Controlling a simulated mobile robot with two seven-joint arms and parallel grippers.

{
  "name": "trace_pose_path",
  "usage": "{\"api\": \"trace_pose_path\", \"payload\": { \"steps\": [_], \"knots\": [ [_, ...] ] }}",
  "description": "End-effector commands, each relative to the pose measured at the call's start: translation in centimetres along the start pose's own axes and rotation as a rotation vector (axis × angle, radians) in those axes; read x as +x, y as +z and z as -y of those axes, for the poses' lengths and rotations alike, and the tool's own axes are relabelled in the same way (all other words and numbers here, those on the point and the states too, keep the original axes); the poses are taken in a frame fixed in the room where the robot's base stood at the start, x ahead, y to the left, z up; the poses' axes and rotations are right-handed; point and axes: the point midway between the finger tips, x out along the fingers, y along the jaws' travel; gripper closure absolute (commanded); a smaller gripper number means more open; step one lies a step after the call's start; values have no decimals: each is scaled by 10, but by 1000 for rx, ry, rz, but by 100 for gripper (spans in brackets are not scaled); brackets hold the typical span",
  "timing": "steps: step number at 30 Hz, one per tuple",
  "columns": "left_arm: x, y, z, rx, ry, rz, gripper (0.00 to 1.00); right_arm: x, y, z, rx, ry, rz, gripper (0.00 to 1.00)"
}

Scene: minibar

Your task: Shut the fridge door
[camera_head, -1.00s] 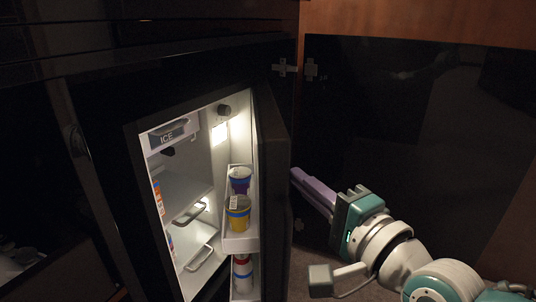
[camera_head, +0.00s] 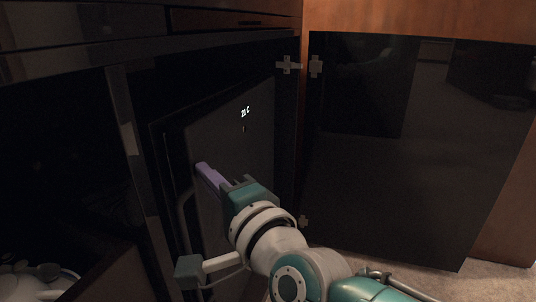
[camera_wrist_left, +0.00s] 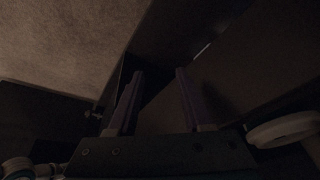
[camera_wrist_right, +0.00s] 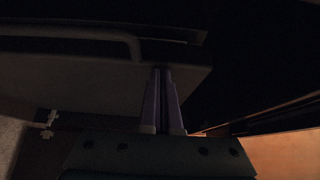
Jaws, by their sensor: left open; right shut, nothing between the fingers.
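The fridge door (camera_head: 235,145) is dark and now lies flat across the fridge opening in the head view, with a small lit temperature display near its top. The shelves and inner light are hidden behind it. My right gripper (camera_head: 203,168) is shut and empty, with its purple fingers at the door's outer face near the handle side. The fingers (camera_wrist_right: 162,75) show close together in the right wrist view, by a pale handle bar (camera_wrist_right: 90,35). Contact cannot be made out for sure. My left gripper (camera_wrist_left: 158,80) is open and empty in the dark left wrist view.
An open dark cabinet door (camera_head: 400,150) with metal hinges stands to the right of the fridge. Dark cabinet fronts (camera_head: 60,150) are on the left. Carpet (camera_head: 480,280) shows at the lower right.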

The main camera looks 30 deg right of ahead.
Motion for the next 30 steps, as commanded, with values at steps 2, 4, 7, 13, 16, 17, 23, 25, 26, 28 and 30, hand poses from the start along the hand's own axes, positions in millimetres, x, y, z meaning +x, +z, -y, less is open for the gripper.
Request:
{"api": "trace_pose_path", "payload": {
  "steps": [2, 4, 7, 13, 16, 17, 23, 25, 26, 28, 30],
  "knots": [
    [6, 2, -1, -1, 1, 0, 50, 8, 8, -2, 4, -2, 0, 100],
    [9, 3, -1, -2, 2, 0, 50, 14, 12, -1, 2, -2, 0, 100],
    [12, 3, -2, -4, 3, -2, 50, 22, 18, -1, 1, -1, 0, 100],
    [15, 4, -4, -10, 10, -2, 50, 30, 27, -2, 0, 4, 5, 100],
    [15, 4, -4, -12, 11, -2, 50, 32, 29, -2, 0, 6, 6, 100],
    [15, 4, -4, -12, 11, -2, 50, 32, 29, -2, -1, 7, 7, 100],
    [16, 4, -4, -11, 11, -1, 50, 32, 31, -3, -1, 8, 9, 100],
    [16, 4, -4, -11, 10, -1, 50, 32, 31, -3, -1, 8, 10, 100],
    [16, 4, -4, -11, 10, -1, 50, 32, 31, -3, -1, 8, 10, 100],
    [16, 4, -4, -9, 9, -1, 50, 32, 32, -3, -1, 9, 10, 100],
    [16, 5, -3, -7, 7, 0, 50, 32, 32, -3, -1, 9, 11, 100]
  ]
}}
